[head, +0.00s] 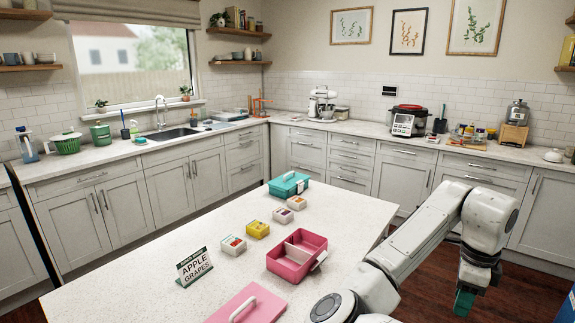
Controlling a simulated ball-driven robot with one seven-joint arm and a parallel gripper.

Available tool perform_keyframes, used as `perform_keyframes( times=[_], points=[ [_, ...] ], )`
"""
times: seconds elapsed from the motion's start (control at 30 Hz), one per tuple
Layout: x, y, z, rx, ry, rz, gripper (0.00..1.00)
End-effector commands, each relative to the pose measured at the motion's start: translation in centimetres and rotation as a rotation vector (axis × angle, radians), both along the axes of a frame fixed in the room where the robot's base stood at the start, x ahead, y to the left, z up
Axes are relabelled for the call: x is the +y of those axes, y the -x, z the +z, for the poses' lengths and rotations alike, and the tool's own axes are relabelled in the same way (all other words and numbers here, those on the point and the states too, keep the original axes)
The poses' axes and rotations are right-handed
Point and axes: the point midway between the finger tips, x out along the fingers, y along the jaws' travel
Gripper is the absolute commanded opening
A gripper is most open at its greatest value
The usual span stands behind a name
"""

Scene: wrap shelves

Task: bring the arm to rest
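My arm reaches in from the bottom right, over the right edge of the island. It bends at a raised elbow, and its end points down. My gripper (464,303) hangs at the lower right, beside the island and above the dark wood floor. Its tip looks green. I cannot tell whether that green is its fingers or something between them, so its opening is unclear.
On the white island (120,290) are an open pink box (281,264), a pink lid (232,309), a closed teal box (289,184), several small food boxes (258,229) and an "APPLE GRAPES" sign (195,267). Grey cabinets (480,172) stand behind my arm.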

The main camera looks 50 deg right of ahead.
Motion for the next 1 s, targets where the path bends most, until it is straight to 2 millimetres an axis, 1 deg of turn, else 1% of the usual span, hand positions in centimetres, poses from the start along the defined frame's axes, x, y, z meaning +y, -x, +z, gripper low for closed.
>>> perform_keyframes(
  times=[0.33,0.47,0.57,0.67,0.77,0.87,0.97,1.0],
  points=[
    [-0.6,-0.1,-0.4,0.07,0.096,0.178,0.38],
    [-0.9,-0.4,-0.5,0.113,0.151,0.295,0.38],
    [-1.0,-0.9,-0.7,0.152,0.197,0.416,0.38],
    [-0.8,-1.8,-1.1,0.205,0.249,0.582,0.38],
    [-0.2,-3.3,-1.9,0.268,0.304,0.808,0.38],
    [1.1,-5.2,-3.1,0.322,0.344,1.059,0.38],
    [3.2,-7.1,-4.7,0.365,0.365,1.319,0.38],
    [4.3,-7.8,-5.6,0.379,0.37,1.425,0.38]
  ],
)
